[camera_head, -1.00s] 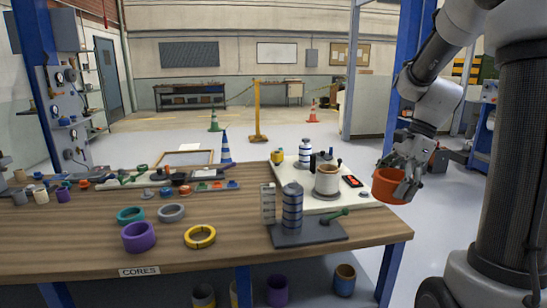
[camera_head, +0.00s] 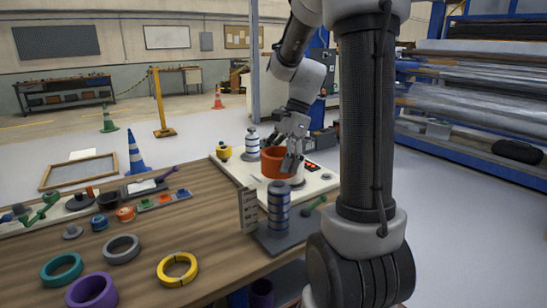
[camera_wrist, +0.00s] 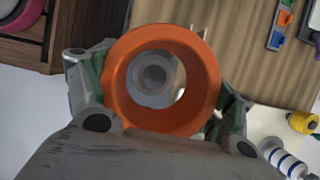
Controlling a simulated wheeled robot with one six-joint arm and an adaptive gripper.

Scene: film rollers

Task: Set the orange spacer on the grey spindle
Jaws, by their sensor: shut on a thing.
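The orange spacer (camera_head: 274,162) is a wide ring, held above the pale board by my gripper (camera_head: 290,155). The wrist view shows the spacer (camera_wrist: 118,90) between both fingers, opening facing the camera. Through its hole I see a round grey stepped top (camera_wrist: 152,75), which looks like a spindle end. I cannot tell how far below the spacer it is. A grey column with blue bands (camera_head: 278,203) stands upright on a dark base, in front of the spacer in the head view. A pale cylinder (camera_head: 294,183) shows partly beneath the spacer.
The pale board (camera_head: 228,168) carries a yellow piece (camera_head: 223,151) and a white-and-blue banded post (camera_head: 252,143). A slotted grey upright (camera_head: 247,210) stands beside the grey column. Yellow (camera_head: 177,269), grey (camera_head: 122,248), teal (camera_head: 62,270) and purple (camera_head: 92,291) rings lie at left.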

